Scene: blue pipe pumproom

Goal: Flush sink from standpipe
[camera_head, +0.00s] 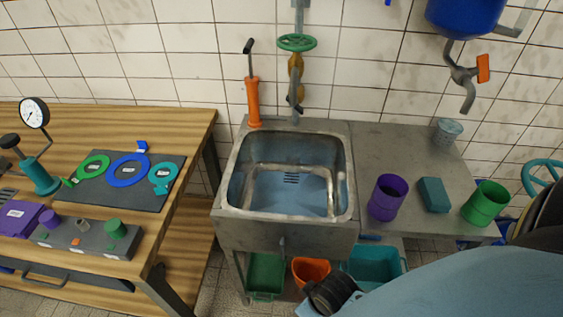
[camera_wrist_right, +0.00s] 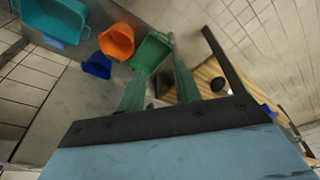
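The metal sink (camera_head: 287,218) stands in the middle of the head view, its basin bluish with a slotted drain (camera_head: 291,179); I cannot tell whether it holds water. The standpipe (camera_head: 297,75) runs down the wall behind it, with a green handwheel (camera_head: 297,42), a brass valve body and a grey spout. My right gripper (camera_wrist_right: 160,88) shows in the right wrist view, its two green fingers apart and nothing between them close by. In the head view my right arm covers the lower right, and its fingers are not seen. My left gripper is not in view.
An orange hand pump (camera_head: 253,102) stands behind the sink's left corner. Purple (camera_head: 386,198) and green (camera_head: 486,204) cups and a teal block (camera_head: 434,195) stand on the right counter. Bins (camera_head: 265,275) sit below. A wooden bench (camera_head: 190,122) stands left, a blue tank (camera_head: 465,15) hangs upper right.

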